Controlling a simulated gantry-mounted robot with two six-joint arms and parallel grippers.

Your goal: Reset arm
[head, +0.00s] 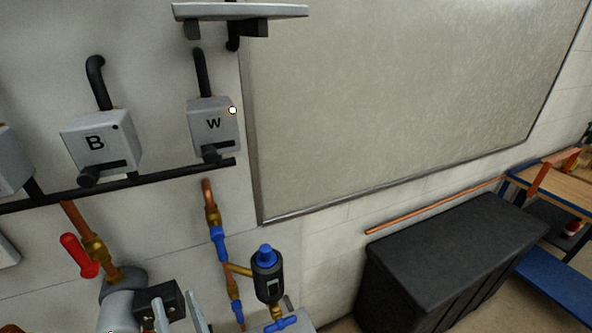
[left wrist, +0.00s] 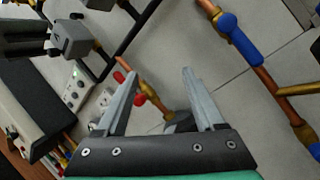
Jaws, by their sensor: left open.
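My left gripper (head: 178,308) is at the bottom edge of the head view, left of the middle, with its two light grey fingers pointing up and spread. In the left wrist view the same gripper (left wrist: 160,74) has its fingers wide apart with nothing between the tips but wall and pipework behind. The rest of the left arm is mostly out of the picture. My right gripper is not in view.
A copper pipe with a red handle (head: 79,256) is left of the gripper. A black, blue-capped fitting (head: 267,275) on blue-and-brass pipework is to its right. Boxes marked B (head: 100,143) and W (head: 213,124) hang above. A black cabinet (head: 440,262) stands right.

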